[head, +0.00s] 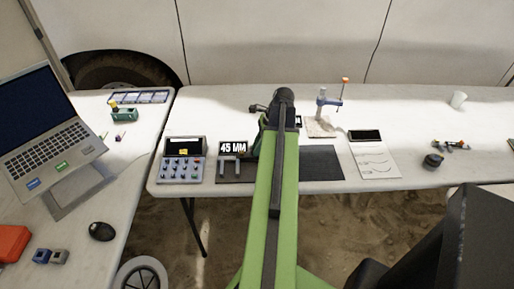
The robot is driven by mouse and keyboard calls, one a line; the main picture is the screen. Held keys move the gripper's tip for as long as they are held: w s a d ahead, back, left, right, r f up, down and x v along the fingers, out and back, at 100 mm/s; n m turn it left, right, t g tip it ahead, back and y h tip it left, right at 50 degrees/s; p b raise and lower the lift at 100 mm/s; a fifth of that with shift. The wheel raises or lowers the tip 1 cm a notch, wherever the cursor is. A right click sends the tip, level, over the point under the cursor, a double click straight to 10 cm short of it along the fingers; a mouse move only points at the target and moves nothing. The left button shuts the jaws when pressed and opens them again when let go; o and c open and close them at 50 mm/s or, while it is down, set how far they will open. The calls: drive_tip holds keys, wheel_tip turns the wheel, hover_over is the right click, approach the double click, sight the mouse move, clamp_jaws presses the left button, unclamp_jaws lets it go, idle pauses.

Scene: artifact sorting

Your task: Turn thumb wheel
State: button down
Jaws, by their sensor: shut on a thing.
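A dark base plate (233,178) lies on the far table with a black sign reading "45 MM" (233,149). A small grey gauge with upright jaws (230,165) stands on it, below the sign. My green arm reaches over the table just right of the sign and covers part of the plate. Only a dark edge of my gripper (258,147) shows beside the arm. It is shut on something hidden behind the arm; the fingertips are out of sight. I cannot make out the thumb wheel.
A button panel with a screen (183,160) stands left of the plate. A dark mat (321,163), a clipboard (375,158) and a stand with an orange top (325,107) are to the right. A laptop (55,130) is on the left table.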

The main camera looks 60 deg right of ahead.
drive_tip(key=c, duration=1.2)
unclamp_jaws()
drive_tip(key=shift+r, duration=0.1)
drive_tip(key=p+v, duration=1.6)
drive_tip(key=v, duration=0.1)
drive_tip(key=shift+s+d, duration=0.1)
drive_tip(key=shift+s, duration=0.05)
